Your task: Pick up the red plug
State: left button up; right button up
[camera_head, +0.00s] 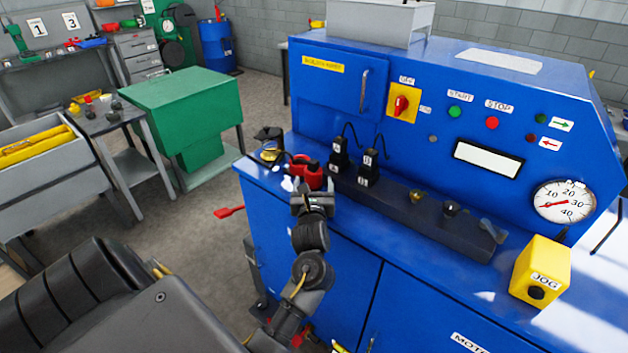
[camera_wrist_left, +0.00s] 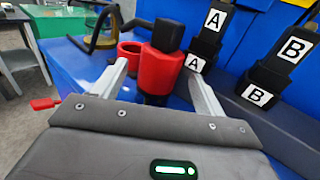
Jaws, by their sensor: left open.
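The red plug (camera_wrist_left: 160,72), a red body with a black top, stands upright on the blue bench in the left wrist view. It also shows in the head view (camera_head: 314,178), just beyond my left gripper (camera_head: 312,192). In the left wrist view the open fingers of my left gripper (camera_wrist_left: 157,74) lie on either side of the plug, with gaps showing. A red ring-shaped part (camera_wrist_left: 129,50) is close to the plug's left. My right gripper is not in view.
Black connectors marked A (camera_wrist_left: 207,42) and B (camera_wrist_left: 284,62) stand to the right along a dark rail (camera_head: 420,212). The blue machine panel (camera_head: 330,92) rises behind. A yellow JOG box (camera_head: 540,265) is at right. A red-handled part (camera_head: 229,211) juts from the bench's left side.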

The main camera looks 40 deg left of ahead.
aim_at(313, 173)
pick_arm(q)
jog(key=shift+w+a+r, duration=0.2)
jog(key=shift+w, duration=0.05)
jog(key=x, duration=0.4)
jog(key=shift+w+a+f, duration=0.1)
jog(key=shift+a+f, duration=0.2)
jog(key=shift+d, duration=0.1)
jog(key=shift+r, duration=0.15)
jog(key=c, duration=1.3)
